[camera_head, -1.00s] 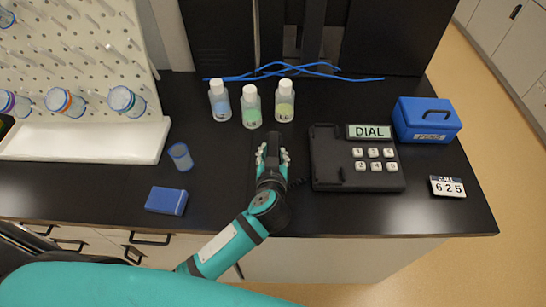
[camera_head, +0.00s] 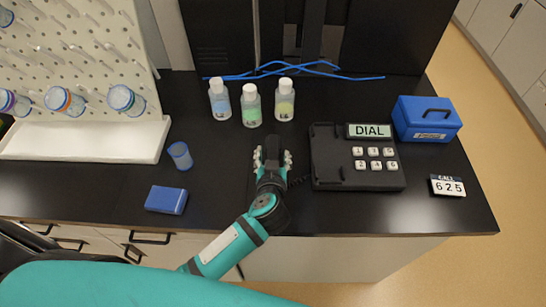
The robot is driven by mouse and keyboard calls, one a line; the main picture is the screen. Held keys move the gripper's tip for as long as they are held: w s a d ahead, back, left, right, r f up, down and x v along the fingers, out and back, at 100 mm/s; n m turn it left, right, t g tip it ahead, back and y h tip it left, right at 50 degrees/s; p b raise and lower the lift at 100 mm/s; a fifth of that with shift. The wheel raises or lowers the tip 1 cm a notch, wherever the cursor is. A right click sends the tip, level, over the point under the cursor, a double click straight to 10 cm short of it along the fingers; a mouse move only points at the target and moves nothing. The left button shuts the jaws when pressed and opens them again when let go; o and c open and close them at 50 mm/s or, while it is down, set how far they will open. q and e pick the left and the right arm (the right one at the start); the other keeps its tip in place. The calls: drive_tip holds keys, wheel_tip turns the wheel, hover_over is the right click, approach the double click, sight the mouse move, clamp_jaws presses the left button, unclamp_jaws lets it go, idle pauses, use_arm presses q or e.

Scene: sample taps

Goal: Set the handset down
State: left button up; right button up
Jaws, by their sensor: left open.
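The black phone (camera_head: 375,181) sits on the dark counter, its display reading DIAL above several white keys. Its cradle (camera_head: 325,150) on the left side shows no handset on it. A coiled cord (camera_head: 298,181) runs from the phone's left side to under my left gripper (camera_head: 272,157). That gripper is open and low over the counter, left of the phone. The dark handset is hard to make out against the black counter; it seems to lie under or between the fingers, mostly hidden. My right gripper is not in view.
Three capped bottles (camera_head: 252,108) stand behind the gripper, with blue cables (camera_head: 300,70) beyond. A blue cup (camera_head: 180,155) and blue block (camera_head: 166,200) are on the left, with clear counter between.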

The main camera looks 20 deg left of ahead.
use_arm(q)
drive_tip(key=v, duration=1.2)
